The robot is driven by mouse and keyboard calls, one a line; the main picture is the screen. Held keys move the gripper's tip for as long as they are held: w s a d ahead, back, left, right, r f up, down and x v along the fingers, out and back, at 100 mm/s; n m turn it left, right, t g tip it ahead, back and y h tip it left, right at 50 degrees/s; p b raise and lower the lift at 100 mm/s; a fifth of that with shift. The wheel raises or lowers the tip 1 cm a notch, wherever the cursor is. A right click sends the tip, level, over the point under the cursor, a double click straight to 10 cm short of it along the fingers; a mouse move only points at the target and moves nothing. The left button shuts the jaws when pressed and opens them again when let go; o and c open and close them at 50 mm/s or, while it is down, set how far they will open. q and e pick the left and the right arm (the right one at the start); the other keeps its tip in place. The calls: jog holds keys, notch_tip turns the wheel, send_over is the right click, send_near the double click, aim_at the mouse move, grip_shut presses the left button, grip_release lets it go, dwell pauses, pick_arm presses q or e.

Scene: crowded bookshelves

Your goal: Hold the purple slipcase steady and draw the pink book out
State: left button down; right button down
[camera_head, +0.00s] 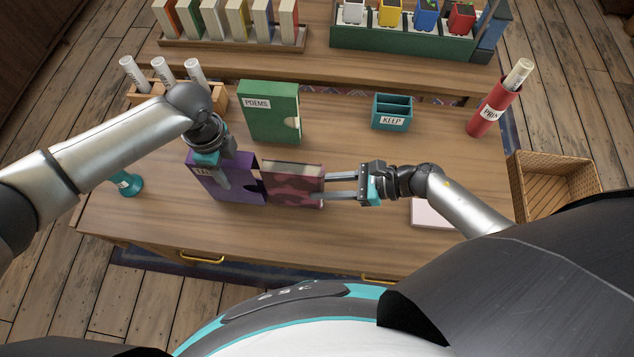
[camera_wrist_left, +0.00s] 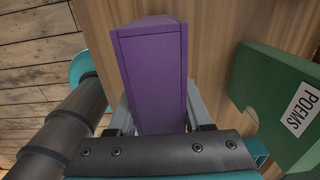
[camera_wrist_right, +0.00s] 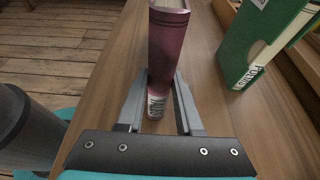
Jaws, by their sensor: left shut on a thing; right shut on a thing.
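The purple slipcase (camera_head: 236,185) stands upright on the table with its open, notched side to the right. My left gripper (camera_head: 217,178) is shut on it from above at its left part; in the left wrist view the slipcase (camera_wrist_left: 152,75) sits between the fingers. The pink book (camera_head: 293,186), dark pink with darker patches, stands upright just right of the slipcase, nearly all its cover showing. I cannot tell whether its left edge is still inside. My right gripper (camera_head: 326,187) is shut on the book's right end; the spine (camera_wrist_right: 167,50) shows in the right wrist view.
A green POEMS slipcase (camera_head: 270,112) stands behind. A teal KEEP box (camera_head: 391,111) and a red tube holder (camera_head: 494,108) stand farther right. A pale flat item (camera_head: 433,213) lies beneath my right arm. A teal object (camera_head: 127,184) stands at left. The front table strip is clear.

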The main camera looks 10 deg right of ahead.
pick_arm(q)
jog(key=shift+c, duration=1.2)
grip_release()
jog(key=shift+r, duration=0.1)
notch_tip(320, 180, up, 12)
jog(key=shift+f, duration=0.1)
